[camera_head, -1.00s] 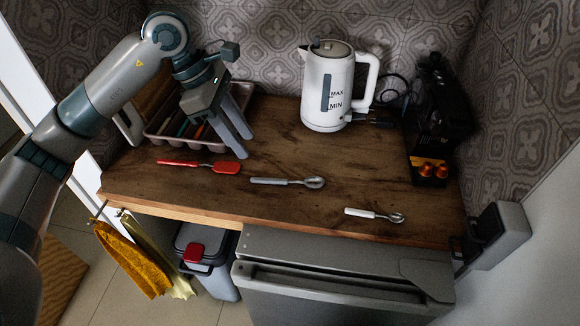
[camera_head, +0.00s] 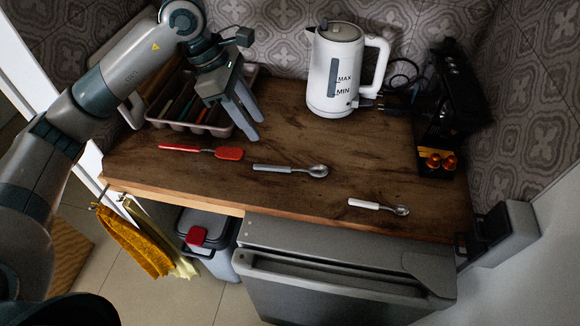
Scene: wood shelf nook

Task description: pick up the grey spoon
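The grey spoon (camera_head: 285,168) lies flat on the wooden counter, its grey handle to the left and its metal bowl to the right. My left gripper (camera_head: 254,130) is open and empty, its two grey fingers pointing down over the counter. In the picture its fingertips are above and left of the grey spoon, apart from it. A second spoon with a white handle (camera_head: 366,204) lies to the right, nearer the front edge. My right gripper is not in view.
A red spatula (camera_head: 229,153) lies left of the grey spoon. A cutlery tray (camera_head: 188,127) stands behind it, partly hidden by my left arm. A white kettle (camera_head: 321,82) and a black coffee machine (camera_head: 447,105) stand at the back. The counter (camera_head: 345,150) around the spoons is clear.

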